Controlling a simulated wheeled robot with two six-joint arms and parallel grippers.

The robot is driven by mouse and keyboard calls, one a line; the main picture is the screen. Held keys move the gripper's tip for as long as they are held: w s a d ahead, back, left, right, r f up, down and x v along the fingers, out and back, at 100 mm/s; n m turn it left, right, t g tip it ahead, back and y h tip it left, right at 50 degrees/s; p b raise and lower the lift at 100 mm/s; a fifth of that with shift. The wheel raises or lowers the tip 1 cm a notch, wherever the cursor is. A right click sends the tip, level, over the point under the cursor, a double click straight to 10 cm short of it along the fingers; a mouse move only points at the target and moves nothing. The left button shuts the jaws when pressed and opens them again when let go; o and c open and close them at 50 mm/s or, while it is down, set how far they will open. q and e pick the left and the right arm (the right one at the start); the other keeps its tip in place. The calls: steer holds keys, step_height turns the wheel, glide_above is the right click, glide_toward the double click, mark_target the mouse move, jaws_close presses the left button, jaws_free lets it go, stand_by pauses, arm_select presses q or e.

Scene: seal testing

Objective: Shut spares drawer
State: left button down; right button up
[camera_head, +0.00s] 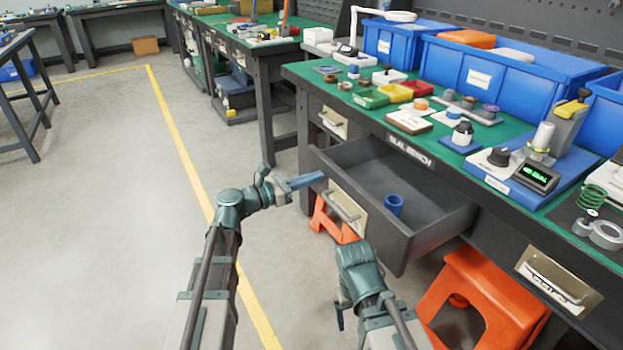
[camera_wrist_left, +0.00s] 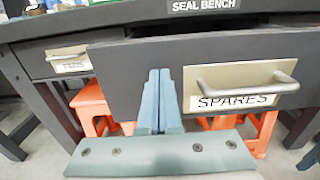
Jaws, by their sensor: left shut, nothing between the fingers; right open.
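The spares drawer (camera_head: 388,240) is pulled out of the bench in the head view, with its inside showing. A blue cup-like part (camera_head: 394,206) stands in it. In the left wrist view the grey drawer front (camera_wrist_left: 120,85) has a plate reading SPARES and a metal bar handle (camera_wrist_left: 247,80). My left gripper (camera_head: 318,178) is shut and empty, pointing at the drawer front left of the handle. Its closed fingers also show in the left wrist view (camera_wrist_left: 158,75); whether they touch the panel I cannot tell. My right gripper (camera_head: 341,312) is open, low in front of the drawer, partly hidden by its arm.
The green bench top (camera_head: 318,72) above holds blue bins (camera_head: 480,75), small trays and test parts. Another labelled drawer (camera_head: 334,122) is at the left and one (camera_head: 558,282) at the right. Orange stools (camera_head: 475,290) stand under the bench.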

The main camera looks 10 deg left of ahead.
arm_select(q)
glide_above(382, 173)
steer(key=shift+s+a, duration=0.4)
steer(key=shift+w+d, duration=0.2)
steer(key=shift+d, duration=0.05)
steer(key=shift+w+r, duration=0.1)
steer(key=v, duration=1.4)
steer(key=shift+s+a, duration=0.25)
steer(key=shift+s, duration=0.1)
arm_select(e)
steer(key=shift+a, duration=0.7)
